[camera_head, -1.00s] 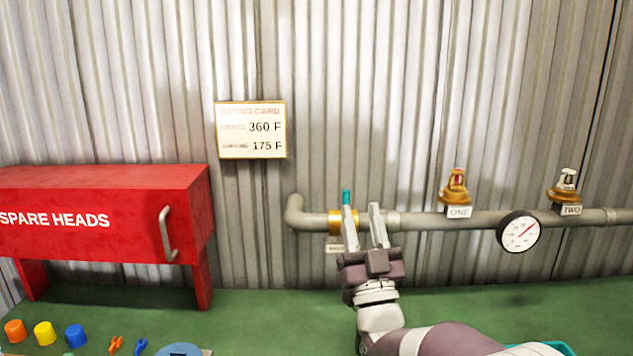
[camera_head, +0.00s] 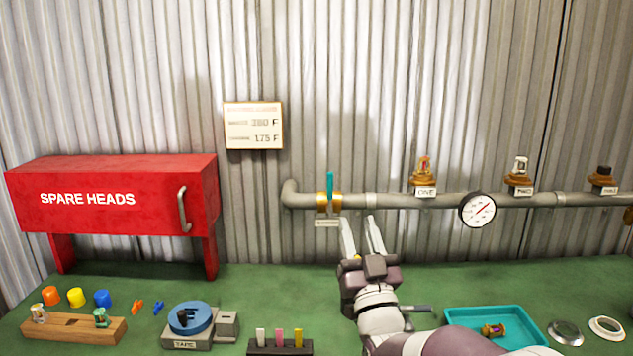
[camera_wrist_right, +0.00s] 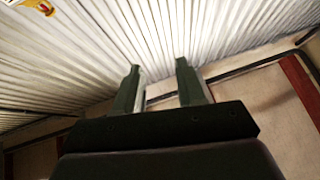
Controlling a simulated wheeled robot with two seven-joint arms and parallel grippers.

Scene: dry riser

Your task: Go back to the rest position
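My right gripper (camera_head: 361,237) is in front of the pipe (camera_head: 400,200), a little below and right of the teal valve lever (camera_head: 330,185) and its brass collar. Its two fingers stand apart with nothing between them. The right wrist view also shows the open, empty fingers (camera_wrist_right: 160,90), with corrugated wall beyond. The lever stands upright, and the fingers look apart from it in the head view. My left gripper is not in view.
A red SPARE HEADS box (camera_head: 110,197) stands at left. A gauge (camera_head: 477,209) and several heads sit along the pipe at right. The green bench holds a wooden block (camera_head: 75,328), a blue-topped device (camera_head: 190,320), a teal tray (camera_head: 515,318) and rings (camera_head: 565,332).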

